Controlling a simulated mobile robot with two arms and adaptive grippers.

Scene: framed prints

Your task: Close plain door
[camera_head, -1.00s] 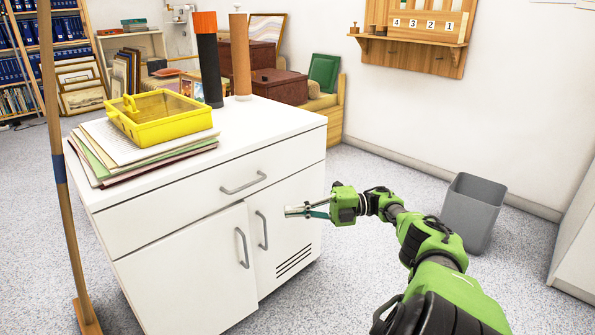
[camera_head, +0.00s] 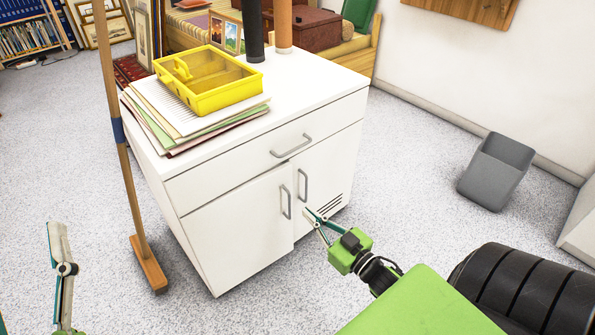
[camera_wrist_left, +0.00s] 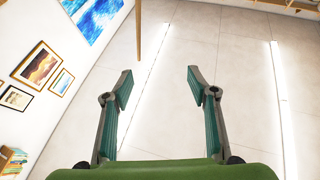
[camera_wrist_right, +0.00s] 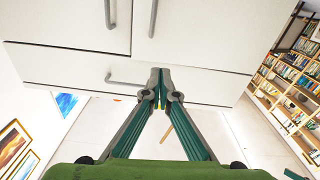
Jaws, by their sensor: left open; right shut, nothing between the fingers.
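The plain door (camera_head: 238,232) is the left door of the white cabinet (camera_head: 320,95), with a grey upright handle (camera_head: 286,202). Its right edge stands slightly proud of the vented door (camera_head: 325,175) beside it. My right gripper (camera_head: 308,212) is shut and empty, in front of the vented door's lower part, just below that door's handle (camera_head: 303,185); I cannot tell whether it touches. In the right wrist view the shut fingertips (camera_wrist_right: 160,74) point towards the white cabinet fronts. My left gripper (camera_wrist_left: 158,85) is open and empty, partly showing at the head view's lower left.
A wooden pole on a foot (camera_head: 148,265) stands left of the cabinet. Papers (camera_head: 150,110) and a yellow tray (camera_head: 208,80) lie on top. A grey bin (camera_head: 496,170) stands at the right. The floor before the plain door is clear.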

